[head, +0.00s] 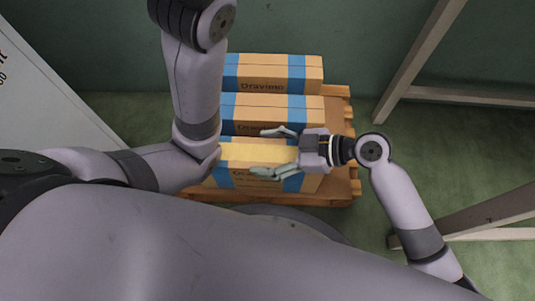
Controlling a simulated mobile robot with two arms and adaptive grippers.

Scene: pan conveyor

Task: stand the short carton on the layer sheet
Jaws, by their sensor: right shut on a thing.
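My right gripper (275,152) reaches in from the right over the nearest carton row. Its two pale fingers are spread around a pale yellow box top (240,150), and it is shut on this piece, which looks like the short carton. No layer sheet can be made out. My left arm crosses the left side of the view; its gripper is not in view.
Orange cartons with blue bands, one at the back (270,72) and one in the middle (265,112), stand on a wooden pallet (340,112). A white panel (45,110) is at left. Pale frame legs (420,60) stand at right. Green floor (370,180) is free between.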

